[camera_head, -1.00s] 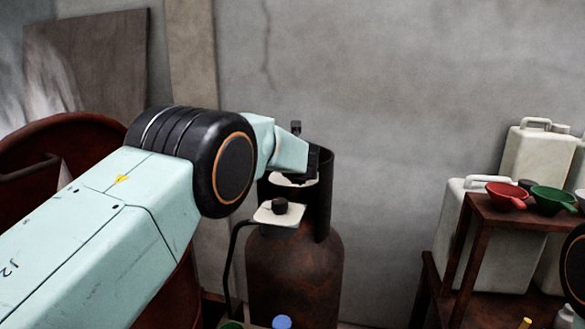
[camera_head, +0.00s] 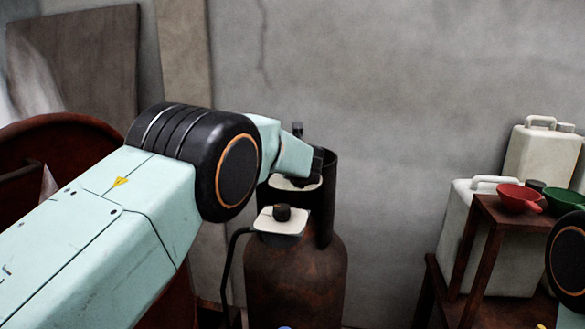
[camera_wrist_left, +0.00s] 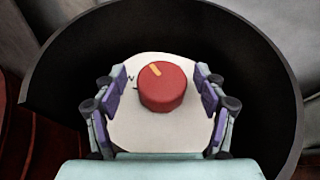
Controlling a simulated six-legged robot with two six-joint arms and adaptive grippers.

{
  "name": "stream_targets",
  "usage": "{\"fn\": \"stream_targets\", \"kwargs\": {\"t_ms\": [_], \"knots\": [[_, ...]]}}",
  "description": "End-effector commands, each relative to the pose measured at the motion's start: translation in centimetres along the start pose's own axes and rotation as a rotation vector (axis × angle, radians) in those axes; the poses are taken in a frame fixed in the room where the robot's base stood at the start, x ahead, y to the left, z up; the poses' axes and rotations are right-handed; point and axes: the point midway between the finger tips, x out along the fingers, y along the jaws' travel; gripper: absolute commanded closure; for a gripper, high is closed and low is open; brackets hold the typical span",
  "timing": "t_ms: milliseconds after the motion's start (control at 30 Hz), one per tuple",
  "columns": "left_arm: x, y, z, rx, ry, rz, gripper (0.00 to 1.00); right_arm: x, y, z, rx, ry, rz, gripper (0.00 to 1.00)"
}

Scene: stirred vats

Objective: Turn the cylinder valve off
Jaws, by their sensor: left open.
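The cylinder (camera_head: 295,280) is a rusty brown bottle with a dark open collar (camera_head: 326,200) around its top. In the left wrist view, the valve is a red round knob (camera_wrist_left: 162,88) with an orange mark near its upper left edge, on a white plate (camera_wrist_left: 150,132) inside the dark collar (camera_wrist_left: 262,60). My left gripper (camera_wrist_left: 162,108) is open, its fingers on either side of the knob with gaps on both sides. In the head view my left arm hides the knob. My right gripper is not in view.
A small box with a black knob (camera_head: 282,213) and a hose sits at the cylinder's front. A reddish vat (camera_head: 70,130) stands left.

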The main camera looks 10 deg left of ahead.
Motion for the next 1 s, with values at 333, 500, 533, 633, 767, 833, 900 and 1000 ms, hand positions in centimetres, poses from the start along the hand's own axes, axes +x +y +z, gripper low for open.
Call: {"fn": "stream_targets", "kwargs": {"t_ms": [333,500,533,633,767,833,900,1000], "knots": [[-0.24,-0.20,-0.17,0.001,0.000,0.000,0.30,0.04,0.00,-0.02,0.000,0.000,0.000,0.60],[-0.25,-0.19,-0.17,0.001,0.000,0.000,0.44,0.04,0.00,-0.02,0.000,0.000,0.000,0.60],[-0.24,-0.18,-0.16,0.001,0.000,0.000,0.47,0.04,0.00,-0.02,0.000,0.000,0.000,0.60],[-0.19,-0.16,-0.15,0.001,0.000,0.000,0.55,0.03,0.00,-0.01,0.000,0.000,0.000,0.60],[-0.11,-0.11,-0.15,0.000,0.000,0.000,0.66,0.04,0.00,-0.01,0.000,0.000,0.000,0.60],[-0.06,-0.08,-0.16,0.000,0.001,0.000,0.72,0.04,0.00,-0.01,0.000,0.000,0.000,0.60],[-0.02,-0.07,-0.18,0.000,0.001,0.000,0.78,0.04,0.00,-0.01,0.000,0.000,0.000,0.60],[0.06,-0.05,-0.19,0.000,0.002,0.000,0.84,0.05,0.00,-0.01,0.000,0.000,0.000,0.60]]}}
